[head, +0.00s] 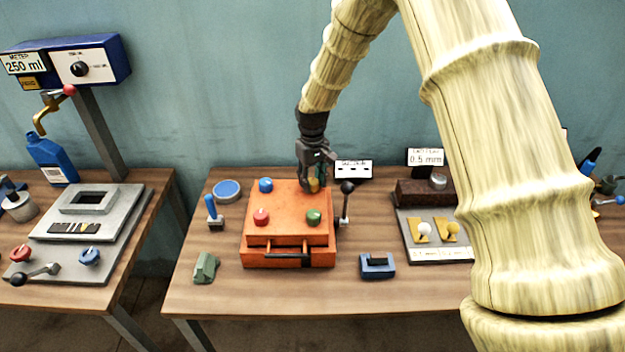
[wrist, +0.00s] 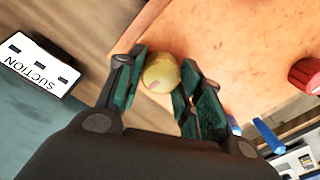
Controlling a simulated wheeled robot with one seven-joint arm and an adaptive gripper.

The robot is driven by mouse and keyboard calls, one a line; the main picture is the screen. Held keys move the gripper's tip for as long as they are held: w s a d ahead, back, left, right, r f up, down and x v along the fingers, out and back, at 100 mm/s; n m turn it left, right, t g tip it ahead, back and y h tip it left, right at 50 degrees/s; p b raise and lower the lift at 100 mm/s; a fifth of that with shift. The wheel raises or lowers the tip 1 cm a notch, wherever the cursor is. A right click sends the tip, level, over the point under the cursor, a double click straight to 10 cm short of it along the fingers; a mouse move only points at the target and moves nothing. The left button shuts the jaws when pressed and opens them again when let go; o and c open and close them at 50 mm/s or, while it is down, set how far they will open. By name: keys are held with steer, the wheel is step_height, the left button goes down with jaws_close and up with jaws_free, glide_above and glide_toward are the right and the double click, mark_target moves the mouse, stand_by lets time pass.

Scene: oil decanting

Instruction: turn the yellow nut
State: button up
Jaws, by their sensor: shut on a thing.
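The yellow nut (head: 313,185) is at the back right corner of the orange box (head: 287,232). My gripper (head: 318,184) points down over that corner, its fingers around the nut. In the wrist view the yellow nut (wrist: 161,73) shows between the two fingers of my gripper (wrist: 163,80), with a small pinkish mark on its face. The gripper is shut on it. The fingers partly hide the nut in the head view.
Blue (head: 266,185), red (head: 261,217) and green (head: 313,216) nuts stand on the same box. A black-knobbed lever (head: 346,190) stands close to its right. The suction sign (wrist: 38,66) is behind. A blue clamp-like block (head: 377,265) lies at front right.

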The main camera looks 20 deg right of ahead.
mark_target(313, 180)
steer(key=shift+s+f+n, duration=0.15)
steer(key=shift+f+n, duration=0.05)
steer(key=shift+n, duration=0.4)
steer(key=o, duration=1)
steer(key=shift+r, duration=0.1)
steer(key=shift+r, duration=0.15)
steer(key=shift+r, duration=0.25)
step_height(313, 180, up, 11)
